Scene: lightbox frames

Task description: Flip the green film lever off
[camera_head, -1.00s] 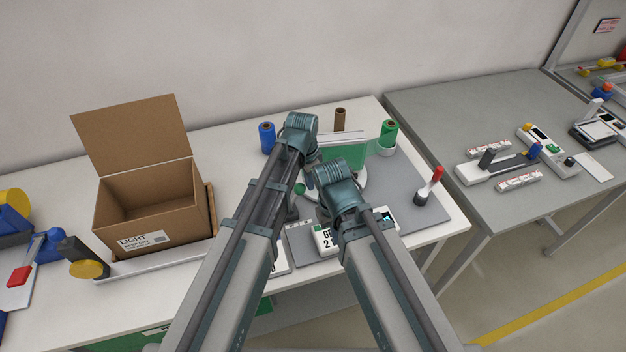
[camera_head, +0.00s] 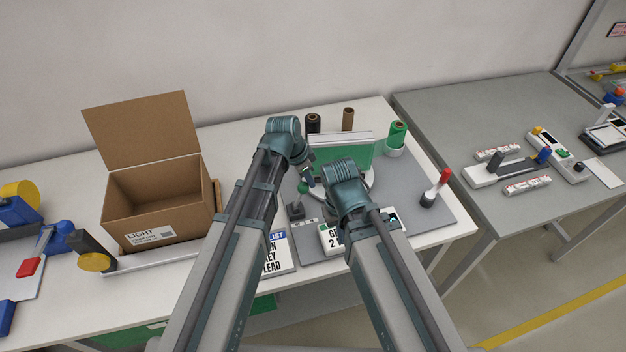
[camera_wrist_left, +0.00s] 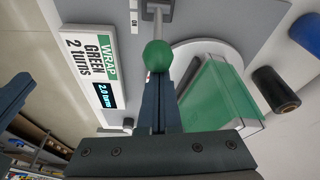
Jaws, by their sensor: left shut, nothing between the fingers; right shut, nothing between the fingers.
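The green film lever (camera_head: 303,187) stands on a small dark base on the grey mat, left of the wrapping turntable. In the left wrist view its green ball knob (camera_wrist_left: 158,56) sits on a metal shaft running to a base beside a small label that seems to read ON. My left gripper (camera_head: 309,179) is shut and empty, close by the knob. In the left wrist view its fingertips (camera_wrist_left: 158,80) point at the knob; I cannot tell whether they touch. My right gripper (camera_head: 345,180) is near the turntable's front; its fingertips are hidden behind my arm.
A green film panel (camera_head: 345,158) stands on the turntable. Black (camera_head: 313,123), brown (camera_head: 348,119) and green (camera_head: 397,133) rolls stand behind it. A display box (camera_wrist_left: 90,65) reads WRAP GREEN 2 turns, 2.0. A red-handled lever (camera_head: 437,188) is at right, an open carton (camera_head: 155,200) at left.

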